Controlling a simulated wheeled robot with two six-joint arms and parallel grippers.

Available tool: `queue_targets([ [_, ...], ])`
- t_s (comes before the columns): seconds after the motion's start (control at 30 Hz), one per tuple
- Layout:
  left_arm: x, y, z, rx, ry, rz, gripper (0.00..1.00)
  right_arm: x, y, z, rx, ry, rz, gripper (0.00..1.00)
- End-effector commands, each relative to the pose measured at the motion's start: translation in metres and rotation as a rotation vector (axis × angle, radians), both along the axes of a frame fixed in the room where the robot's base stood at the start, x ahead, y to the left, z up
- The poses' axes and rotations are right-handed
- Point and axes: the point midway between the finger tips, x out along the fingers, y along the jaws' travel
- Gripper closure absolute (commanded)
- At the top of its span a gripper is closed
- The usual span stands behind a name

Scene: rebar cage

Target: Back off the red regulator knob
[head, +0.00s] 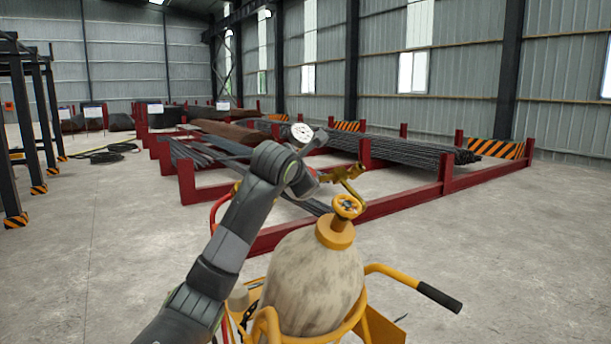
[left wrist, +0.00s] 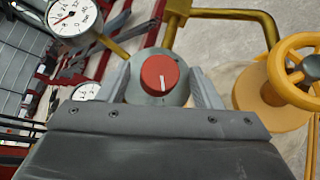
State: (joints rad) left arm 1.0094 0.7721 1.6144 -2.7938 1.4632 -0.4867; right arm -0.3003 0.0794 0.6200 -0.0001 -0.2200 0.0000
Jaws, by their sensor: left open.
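The red regulator knob (left wrist: 160,77) has a white line on its face and sits on a round grey-green body in the left wrist view. My left gripper (left wrist: 160,69) is open, with one finger on each side of the knob. I cannot tell whether the fingers touch it. In the head view my left arm hides the knob and the fingers. A round white gauge (head: 302,132) shows above the arm; it is also at the upper left of the left wrist view (left wrist: 75,14). A second gauge (left wrist: 86,92) is partly hidden. My right gripper is not in view.
A worn gas cylinder (head: 315,285) with a yellow handwheel (head: 347,207) stands in a yellow cart. A black-gripped handle (head: 438,296) sticks out to the right. Brass pipework (head: 347,174) is close to the arm.

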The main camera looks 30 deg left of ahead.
Motion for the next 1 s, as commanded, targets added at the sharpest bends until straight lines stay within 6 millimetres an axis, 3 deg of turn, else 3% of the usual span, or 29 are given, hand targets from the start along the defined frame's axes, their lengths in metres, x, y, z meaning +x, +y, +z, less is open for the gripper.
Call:
queue_targets([
  [0.2, -0.003, -0.001, 0.002, 0.002, -0.004, -0.001, 0.41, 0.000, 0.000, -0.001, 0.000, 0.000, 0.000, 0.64],
  [0.37, -0.018, -0.005, 0.008, 0.004, -0.006, -0.001, 0.41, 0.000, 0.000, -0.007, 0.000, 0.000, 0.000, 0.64],
  [0.8, -0.111, -0.032, 0.041, 0.005, -0.007, 0.000, 0.41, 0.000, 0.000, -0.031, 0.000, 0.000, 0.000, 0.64],
  [1.0, -0.143, -0.041, 0.054, 0.002, -0.004, -0.001, 0.41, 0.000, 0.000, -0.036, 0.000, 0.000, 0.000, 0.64],
])
